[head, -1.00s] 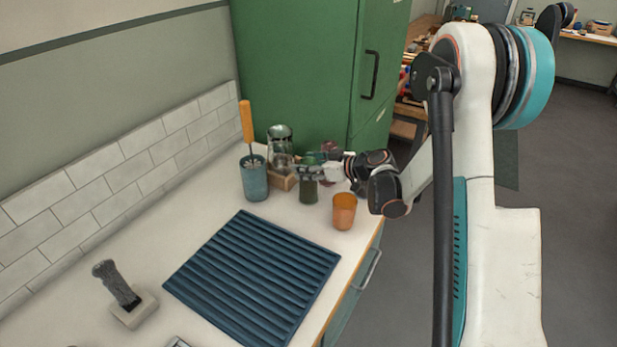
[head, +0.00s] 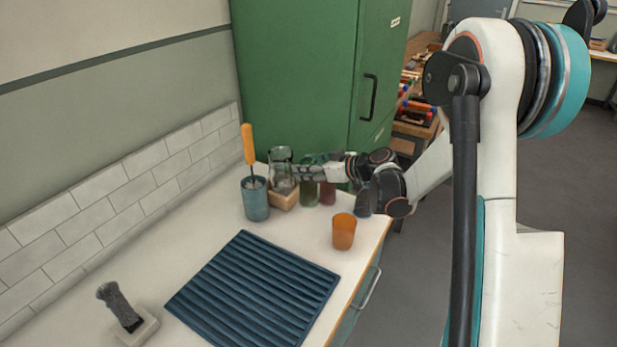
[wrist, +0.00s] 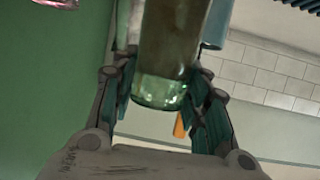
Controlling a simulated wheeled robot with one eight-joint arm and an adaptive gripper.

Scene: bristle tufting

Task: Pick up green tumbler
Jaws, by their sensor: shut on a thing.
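The green tumbler (head: 309,194) is upright toward the back of the counter, right of the glass jar. My gripper (head: 310,173) reaches in from the right and is shut around its upper part. In the wrist view the tumbler (wrist: 172,50) stands between the two fingers (wrist: 160,98), with its clear greenish end toward the palm. Its far end is cut off by the frame. It looks slightly raised, but I cannot see a clear gap beneath it.
A dark red tumbler (head: 327,193) stands close on the right, and a glass jar (head: 281,172) on a wooden block (head: 285,200) on the left. A blue cup (head: 255,203) with an orange-handled tool, an orange tumbler (head: 344,232) and a ribbed mat (head: 255,290) are nearer. The green cabinet (head: 295,75) stands behind.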

